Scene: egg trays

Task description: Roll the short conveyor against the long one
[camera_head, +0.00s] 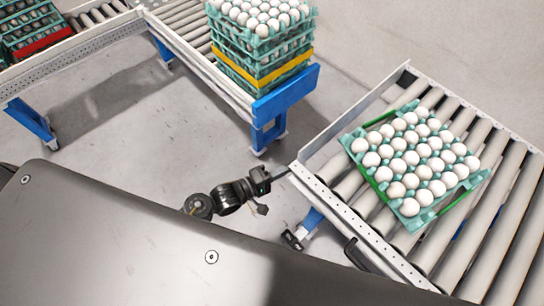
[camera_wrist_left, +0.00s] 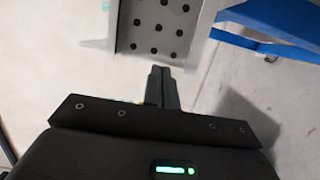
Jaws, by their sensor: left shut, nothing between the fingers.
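The short conveyor (camera_head: 333,204) stands at the right, with grey rollers, a perforated metal side rail and a blue leg below. The long conveyor (camera_head: 232,93) runs across the upper left and ends in a blue end plate. A floor gap separates the two. My left gripper (camera_head: 282,174) is shut and empty, its tips close to the near left corner of the short conveyor's rail; contact cannot be told. In the left wrist view, the shut fingers (camera_wrist_left: 162,88) point at a perforated metal plate (camera_wrist_left: 158,32).
A green tray of white eggs (camera_head: 411,208) lies on the short conveyor. A tall stack of egg trays (camera_head: 238,62) stands at the long conveyor's end. More trays (camera_head: 30,25) are at the upper left.

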